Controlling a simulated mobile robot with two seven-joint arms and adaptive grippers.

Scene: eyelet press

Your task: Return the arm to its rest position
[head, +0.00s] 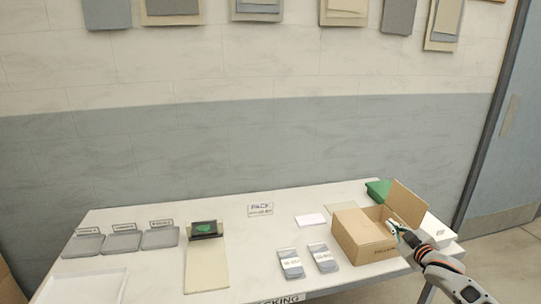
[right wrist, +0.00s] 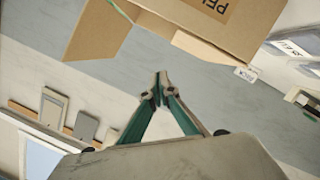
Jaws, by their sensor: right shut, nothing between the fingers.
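My right gripper (head: 402,231) is at the right end of the table, in front of and beside the open cardboard box (head: 362,240). In the right wrist view its fingertips (right wrist: 160,88) meet, with nothing between them. The box shows at the top of that view (right wrist: 225,25), apart from the fingertips in the picture. My right arm comes in from the lower right in the head view. My left gripper is in neither view.
The white table (head: 270,240) carries several grey trays (head: 122,242), a beige board (head: 206,265) with a dark green-marked pad (head: 205,230), two labelled packets (head: 291,263) and a small sign (head: 260,210). A green item (head: 377,190) lies behind the box. A blue-grey door (head: 510,130) stands at right.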

